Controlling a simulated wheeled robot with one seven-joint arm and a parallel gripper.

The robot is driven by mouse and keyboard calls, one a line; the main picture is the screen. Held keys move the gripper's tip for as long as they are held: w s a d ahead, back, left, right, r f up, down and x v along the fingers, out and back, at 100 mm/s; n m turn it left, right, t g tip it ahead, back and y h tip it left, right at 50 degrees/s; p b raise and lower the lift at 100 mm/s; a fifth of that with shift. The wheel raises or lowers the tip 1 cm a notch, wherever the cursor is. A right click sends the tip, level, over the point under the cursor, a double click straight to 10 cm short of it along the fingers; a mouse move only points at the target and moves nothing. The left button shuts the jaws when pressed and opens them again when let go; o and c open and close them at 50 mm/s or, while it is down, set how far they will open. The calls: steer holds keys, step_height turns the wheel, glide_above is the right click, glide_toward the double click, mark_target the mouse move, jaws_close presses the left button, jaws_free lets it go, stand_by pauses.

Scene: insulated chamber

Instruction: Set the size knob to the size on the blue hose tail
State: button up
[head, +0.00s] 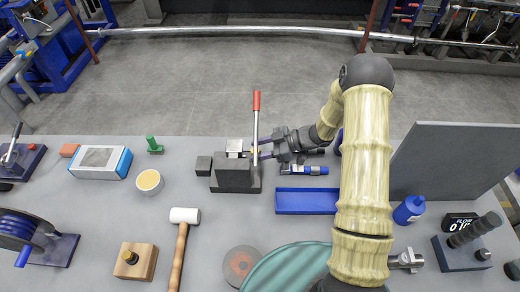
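A dark grey press-like block (234,178) stands mid-table, with a light metal plate on top and an upright lever (256,120) with a red grip. My gripper (264,152) reaches in from the right, its fingertips at the lever's lower part beside the block. Whether it touches anything, or is open or shut, is too small to tell. A small blue cylinder with metal ends (303,169) lies below my gripper, behind a blue tray (307,200); it may be the blue hose tail. No size marking is readable. I cannot make out a size knob for certain.
A blue hose reel (25,238) is far left. A grey panel (450,160) and blue bottle (409,209) stand right.

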steer(key=c, duration=0.8)
steer(key=shift+n+g, duration=0.3)
steer(key=shift+w+n+g+p, duration=0.2)
steer(key=shift+n+g+p, duration=0.1)
steer(key=shift+n+g, duration=0.9)
steer(key=shift+w+n+g+h+b, duration=0.2)
steer(key=shift+n+g+h+b, duration=0.45)
steer(key=shift+n+g, duration=1)
steer(key=shift+g, duration=0.25)
steer(key=o, duration=1)
